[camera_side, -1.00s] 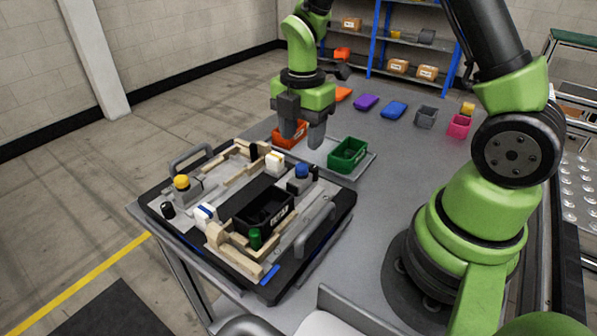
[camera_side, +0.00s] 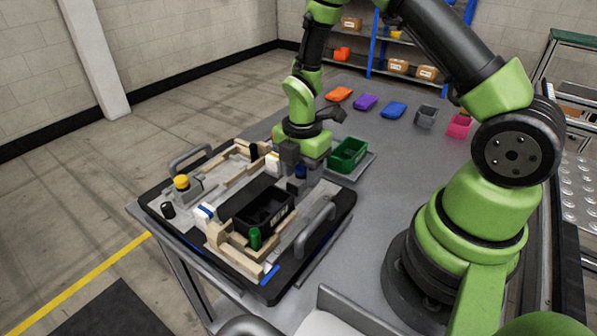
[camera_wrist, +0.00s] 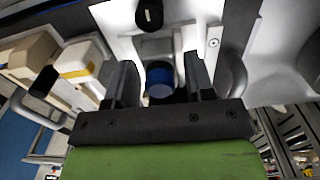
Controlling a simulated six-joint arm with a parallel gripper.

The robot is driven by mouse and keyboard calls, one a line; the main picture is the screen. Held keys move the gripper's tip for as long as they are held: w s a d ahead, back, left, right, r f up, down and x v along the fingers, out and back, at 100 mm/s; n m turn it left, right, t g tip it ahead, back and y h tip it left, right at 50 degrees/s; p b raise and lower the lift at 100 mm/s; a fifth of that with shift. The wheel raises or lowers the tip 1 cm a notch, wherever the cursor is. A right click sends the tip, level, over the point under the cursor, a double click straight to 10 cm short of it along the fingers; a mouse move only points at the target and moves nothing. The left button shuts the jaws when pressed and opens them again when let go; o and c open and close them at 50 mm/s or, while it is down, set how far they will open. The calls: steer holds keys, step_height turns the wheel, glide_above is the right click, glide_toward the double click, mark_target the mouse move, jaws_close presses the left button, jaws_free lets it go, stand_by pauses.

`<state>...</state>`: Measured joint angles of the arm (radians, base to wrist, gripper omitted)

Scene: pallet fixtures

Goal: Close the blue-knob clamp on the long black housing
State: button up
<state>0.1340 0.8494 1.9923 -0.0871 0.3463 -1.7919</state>
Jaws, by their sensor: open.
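The blue knob (camera_side: 301,171) of a clamp stands at the right end of the pallet fixture, near the long black housing (camera_side: 243,198). My gripper (camera_side: 301,166) is low over this clamp, pointing down. In the wrist view the blue knob (camera_wrist: 158,81) sits between the two open fingers of my gripper (camera_wrist: 160,83), with a gap visible on each side. Part of the clamp is hidden behind my fingers in the side view. Whether the fingers touch the clamp body cannot be told.
The fixture also carries a yellow knob (camera_side: 181,182), a green knob (camera_side: 255,238), a black open box (camera_side: 265,213) and wooden rails. Grey handles (camera_side: 314,228) stand at its edges. A green bin (camera_side: 348,155) is close behind my gripper at right.

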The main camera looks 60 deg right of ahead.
mark_target(293, 182)
steer(key=c, duration=0.7)
steer(key=shift+a, duration=1.4)
steer(key=o, duration=0.7)
steer(key=shift+r, duration=4)
